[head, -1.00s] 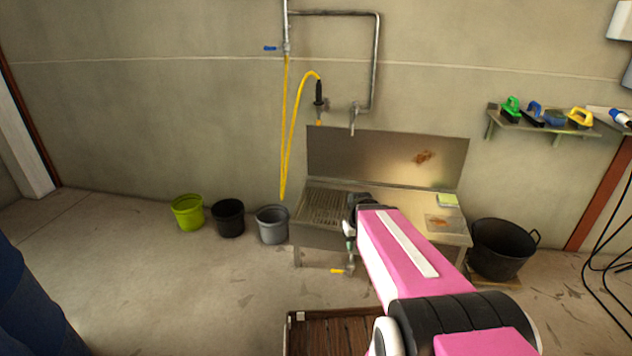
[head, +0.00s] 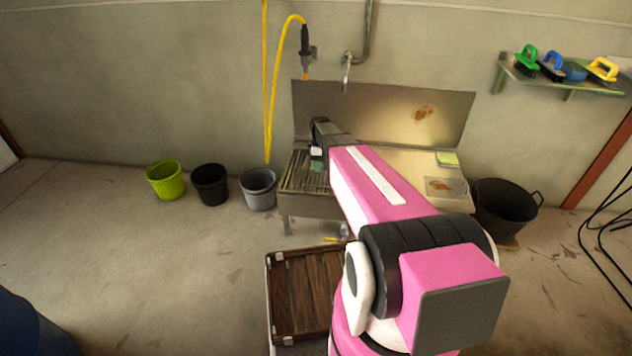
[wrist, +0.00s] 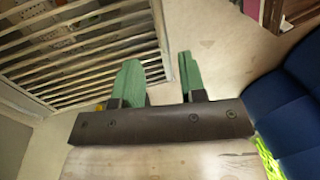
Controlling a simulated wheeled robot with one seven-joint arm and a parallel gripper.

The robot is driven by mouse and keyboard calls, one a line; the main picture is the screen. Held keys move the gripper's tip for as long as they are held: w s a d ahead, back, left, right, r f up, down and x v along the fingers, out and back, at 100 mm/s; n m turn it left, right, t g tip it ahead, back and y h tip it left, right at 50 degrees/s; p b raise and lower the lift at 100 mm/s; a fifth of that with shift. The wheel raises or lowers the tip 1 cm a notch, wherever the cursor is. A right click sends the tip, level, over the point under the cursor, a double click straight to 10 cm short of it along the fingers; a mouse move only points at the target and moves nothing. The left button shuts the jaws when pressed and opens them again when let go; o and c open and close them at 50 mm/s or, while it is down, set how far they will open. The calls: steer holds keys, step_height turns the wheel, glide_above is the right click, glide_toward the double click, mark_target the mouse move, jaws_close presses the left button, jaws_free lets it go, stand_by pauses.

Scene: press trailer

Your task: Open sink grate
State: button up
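The sink grate (head: 296,172) is a slatted metal rack lying flat over the left part of the metal sink bench. It also shows at the upper left of the wrist view (wrist: 75,55), with its slats and edge bar close to my gripper. My gripper (wrist: 162,78) has green fingers that stand apart with nothing held between them. In the head view my gripper (head: 318,164) is over the right part of the grate, and my dark wrist hides some of the slats. I cannot tell whether a finger touches the grate.
A backsplash (head: 375,115) and tap (head: 346,72) stand behind the bench. Green (head: 165,180), black (head: 210,184) and grey (head: 258,188) buckets stand left. A black tub (head: 503,210) is right. A wooden crate (head: 300,290) lies in front.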

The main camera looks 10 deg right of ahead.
steer(key=f, duration=0.3)
steer(key=s+f, duration=0.1)
steer(key=f, duration=0.5)
steer(key=shift+s+a, duration=0.25)
steer(key=shift+s, duration=0.15)
jaws_close()
